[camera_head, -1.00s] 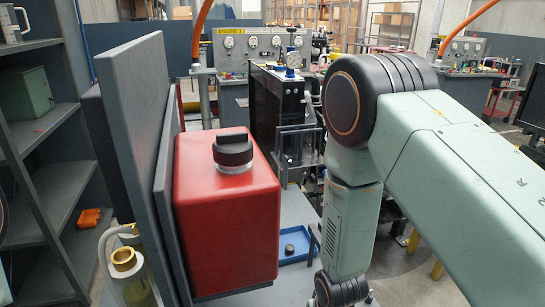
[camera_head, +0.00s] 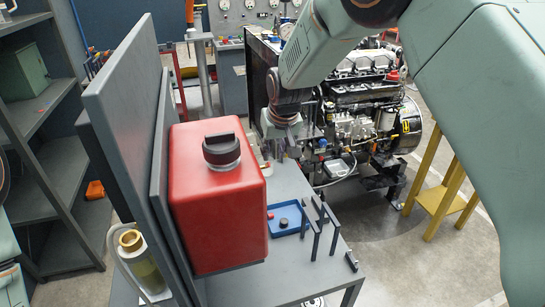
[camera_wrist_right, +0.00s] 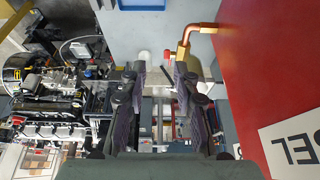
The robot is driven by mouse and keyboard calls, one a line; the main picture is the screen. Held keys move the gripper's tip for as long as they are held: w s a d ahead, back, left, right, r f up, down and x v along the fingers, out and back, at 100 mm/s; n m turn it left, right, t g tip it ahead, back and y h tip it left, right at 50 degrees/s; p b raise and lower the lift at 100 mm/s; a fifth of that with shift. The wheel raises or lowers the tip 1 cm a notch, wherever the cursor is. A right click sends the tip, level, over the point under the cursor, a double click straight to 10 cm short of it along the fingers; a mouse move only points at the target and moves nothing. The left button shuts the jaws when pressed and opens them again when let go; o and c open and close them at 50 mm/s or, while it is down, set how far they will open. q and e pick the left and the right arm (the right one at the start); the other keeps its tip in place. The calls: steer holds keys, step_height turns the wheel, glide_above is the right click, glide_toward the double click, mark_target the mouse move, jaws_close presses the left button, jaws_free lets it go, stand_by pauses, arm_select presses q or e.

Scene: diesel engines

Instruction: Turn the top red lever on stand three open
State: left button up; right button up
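A red tank (camera_head: 215,205) with a black cap stands on the grey bench, against a grey upright panel. My right gripper (camera_head: 288,150) hangs just right of the tank in the head view, pointing down. In the right wrist view the two dark fingers (camera_wrist_right: 157,82) are apart, with an empty gap between them. A small red part (camera_wrist_right: 168,56), perhaps the lever, sits by a copper pipe (camera_wrist_right: 184,46) just beyond the fingertips. The gap to it cannot be judged. The lever is not clear in the head view. My left gripper is out of view.
A blue tray (camera_head: 287,220) and black upright brackets (camera_head: 318,226) are on the bench near the tank. A diesel engine (camera_head: 360,105) stands behind. A yellow stand (camera_head: 440,190) is at right, grey shelves (camera_head: 55,165) at left.

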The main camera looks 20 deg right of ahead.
mark_target(269, 163)
steer(key=w+f, duration=0.1)
steer(key=w+a+f, duration=0.1)
steer(key=f, duration=0.1)
steer(key=shift+a+f+p, duration=0.1)
steer(key=shift+f+p, duration=0.05)
steer(key=shift+p, duration=0.15)
steer(key=shift+s+d+f, duration=0.2)
steer(key=shift+f, duration=0.2)
steer(key=shift+w+d+f, duration=0.15)
steer(key=shift+w+d, duration=0.05)
steer(key=shift+d, duration=0.1)
steer(key=shift+c, duration=0.2)
steer(key=shift+w+a, duration=0.1)
steer(key=shift+a, duration=0.05)
steer(key=shift+c, duration=0.7)
steer(key=shift+a, duration=0.5)
steer(key=c, duration=0.3)
jaws_close()
steer(key=shift+d, duration=0.4)
steer(key=shift+a, duration=0.25)
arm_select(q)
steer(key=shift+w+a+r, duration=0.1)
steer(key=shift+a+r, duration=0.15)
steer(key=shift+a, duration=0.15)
arm_select(e)
steer(key=shift+d, duration=0.1)
